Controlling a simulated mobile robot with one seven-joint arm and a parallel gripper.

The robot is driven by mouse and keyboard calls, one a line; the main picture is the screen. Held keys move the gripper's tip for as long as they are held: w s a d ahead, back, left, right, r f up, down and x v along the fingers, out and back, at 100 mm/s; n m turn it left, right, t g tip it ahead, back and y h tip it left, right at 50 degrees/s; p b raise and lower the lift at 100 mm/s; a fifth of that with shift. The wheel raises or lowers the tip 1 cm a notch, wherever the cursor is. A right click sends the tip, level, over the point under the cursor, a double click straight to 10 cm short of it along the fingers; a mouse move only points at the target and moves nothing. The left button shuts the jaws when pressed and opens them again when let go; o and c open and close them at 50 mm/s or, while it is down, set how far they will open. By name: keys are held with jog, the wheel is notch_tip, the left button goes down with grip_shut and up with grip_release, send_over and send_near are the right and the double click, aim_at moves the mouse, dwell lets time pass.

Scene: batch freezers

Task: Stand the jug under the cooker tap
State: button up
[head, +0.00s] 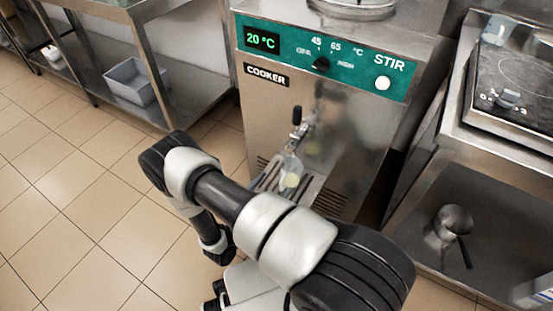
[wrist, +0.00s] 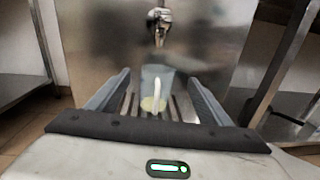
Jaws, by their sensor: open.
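The cooker (head: 330,110) is a steel cabinet with a green panel reading 20 °C. Its tap (head: 299,125) has a black lever and also shows in the wrist view (wrist: 158,20). The clear jug (head: 291,174), pale yellow at the bottom, stands upright on the slatted drip tray (head: 312,188) beneath the tap. In the wrist view the jug (wrist: 150,76) has a pale handle facing me. My gripper (wrist: 156,88) is open, with one finger on each side of the jug and handle and visible gaps between.
A steel table with a grey bin (head: 133,82) on its lower shelf stands at left. At right, a bench carries a hotplate (head: 515,80), with a metal utensil (head: 454,222) on its lower shelf. The tiled floor (head: 75,200) at left is clear.

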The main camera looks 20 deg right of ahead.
jog(key=s+d+r+m+g+y, duration=0.1)
jog(key=s+d+r+m+g, duration=0.1)
jog(key=r+m+g, duration=0.75)
jog(key=s+d+r+m+g+y, duration=0.15)
jog(key=r+m, duration=0.35)
jog(key=r, duration=1)
jog(key=s+a+r+m+t+y, duration=0.3)
jog(key=s+a+r+m+y, duration=0.1)
jog(key=r, duration=0.5)
jog(key=s+a+r+m+t+y, duration=0.3)
jog(key=s+r+m+y, duration=0.3)
jog(key=s+r+y, duration=0.2)
notch_tip(320, 180, up, 2)
jog(key=shift+s+a+r+t, duration=0.25)
jog(key=shift+a+t, duration=0.05)
jog(key=shift+a, duration=0.4)
